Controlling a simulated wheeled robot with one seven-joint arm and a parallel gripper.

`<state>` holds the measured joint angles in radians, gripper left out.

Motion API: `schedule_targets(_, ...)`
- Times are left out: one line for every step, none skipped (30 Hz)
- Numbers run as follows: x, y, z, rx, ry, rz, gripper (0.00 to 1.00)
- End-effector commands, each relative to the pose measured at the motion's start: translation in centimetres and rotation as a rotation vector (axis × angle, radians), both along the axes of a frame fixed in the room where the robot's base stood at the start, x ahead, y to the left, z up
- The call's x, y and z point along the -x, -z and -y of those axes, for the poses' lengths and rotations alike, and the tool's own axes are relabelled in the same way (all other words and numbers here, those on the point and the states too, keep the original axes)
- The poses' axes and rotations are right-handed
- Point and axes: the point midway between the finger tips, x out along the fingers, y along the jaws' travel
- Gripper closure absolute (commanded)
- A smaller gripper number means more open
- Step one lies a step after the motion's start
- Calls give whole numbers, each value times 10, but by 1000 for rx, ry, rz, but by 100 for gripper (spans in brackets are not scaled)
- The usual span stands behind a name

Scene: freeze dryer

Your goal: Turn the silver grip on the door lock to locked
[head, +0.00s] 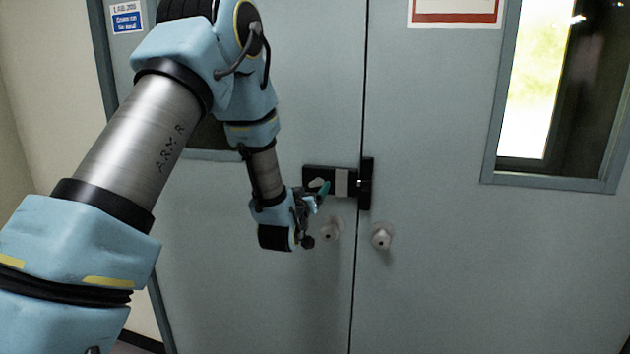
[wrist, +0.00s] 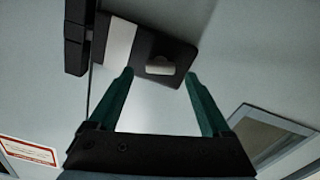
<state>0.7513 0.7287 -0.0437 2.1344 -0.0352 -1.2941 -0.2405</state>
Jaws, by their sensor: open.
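The door lock is a black plate (head: 311,172) with a pale band, mounted on the left door near the seam. It also shows in the wrist view (wrist: 175,48). The silver grip (wrist: 160,68) is a small oblong piece on the plate, lying roughly crosswise in the wrist view. In the head view it is small and partly covered by my gripper. My gripper (wrist: 159,78) is open, its two teal fingers on either side of the grip in the picture. The fingertips do not visibly touch the grip, and I cannot tell their depth relative to it.
A black catch (head: 366,184) sits on the right door across the seam. Two pale round knobs, left (head: 330,231) and right (head: 382,237), stick out just below the lock. A window (head: 545,80) is in the right door. The door surface around the lock is otherwise flat.

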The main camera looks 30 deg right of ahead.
Motion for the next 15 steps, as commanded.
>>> schedule_targets(-6,-3,6,0,0,0,18)
schedule_targets(-9,-2,9,-1,0,-1,18)
schedule_targets(-13,-2,12,-1,0,-1,18)
schedule_targets(-15,-2,14,0,0,0,18)
schedule_targets(-17,-2,16,0,0,0,18)
schedule_targets(-20,-1,19,0,0,0,18)
schedule_targets(-21,-1,20,-1,0,-1,18)
schedule_targets(-23,0,21,-1,1,-1,18)
schedule_targets(-24,0,22,-1,1,-1,18)
schedule_targets(-24,0,23,-1,0,-1,18)
schedule_targets(-25,0,23,-1,0,-1,18)
schedule_targets(-25,0,23,-1,0,-1,18)
schedule_targets(-25,0,23,-1,0,-1,18)
schedule_targets(-25,0,23,-1,0,-1,18)
schedule_targets(-25,0,23,-1,0,-1,18)
